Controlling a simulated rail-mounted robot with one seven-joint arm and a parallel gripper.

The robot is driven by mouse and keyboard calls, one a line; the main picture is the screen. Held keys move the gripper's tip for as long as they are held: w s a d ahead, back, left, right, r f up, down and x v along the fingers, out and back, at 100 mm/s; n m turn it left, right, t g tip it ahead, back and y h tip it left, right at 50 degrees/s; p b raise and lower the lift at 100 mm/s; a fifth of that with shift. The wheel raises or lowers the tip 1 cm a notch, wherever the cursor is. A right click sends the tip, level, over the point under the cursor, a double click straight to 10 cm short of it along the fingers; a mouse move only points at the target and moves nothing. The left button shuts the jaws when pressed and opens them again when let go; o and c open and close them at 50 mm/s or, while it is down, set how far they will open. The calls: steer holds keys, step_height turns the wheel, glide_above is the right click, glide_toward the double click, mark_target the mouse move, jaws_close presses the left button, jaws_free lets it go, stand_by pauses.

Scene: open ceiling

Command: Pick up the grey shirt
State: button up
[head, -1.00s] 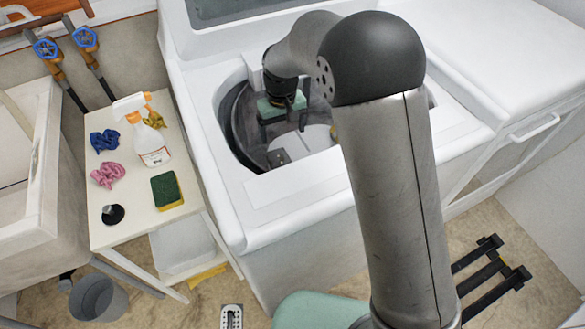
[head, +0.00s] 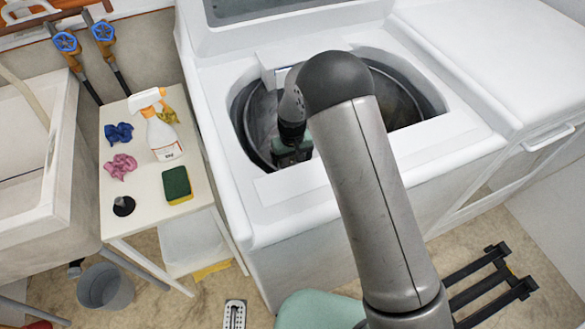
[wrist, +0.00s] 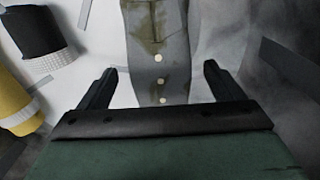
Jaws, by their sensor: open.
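The grey shirt (wrist: 158,50) shows in the wrist view as a grey strip of cloth with pale round buttons and brown stains. It lies inside the washer drum. My gripper (wrist: 160,74) is open, with one finger on each side of the shirt's lower part and no visible contact. How far the fingertips are above the cloth I cannot tell. In the head view my gripper (head: 290,155) is down inside the open washing machine (head: 375,165), near the drum's left side. The shirt cannot be made out there.
A dark item with a white cuff (wrist: 35,40) and a yellow item with a white band (wrist: 16,105) lie left of the gripper. The drum wall (head: 410,95) and opening surround my arm. A side table (head: 145,205) with a spray bottle (head: 162,135) and sponge (head: 177,185) stands left.

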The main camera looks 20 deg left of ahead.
steer(key=shift+f, duration=1.25)
steer(key=c, duration=1.2)
steer(key=shift+r, duration=0.1)
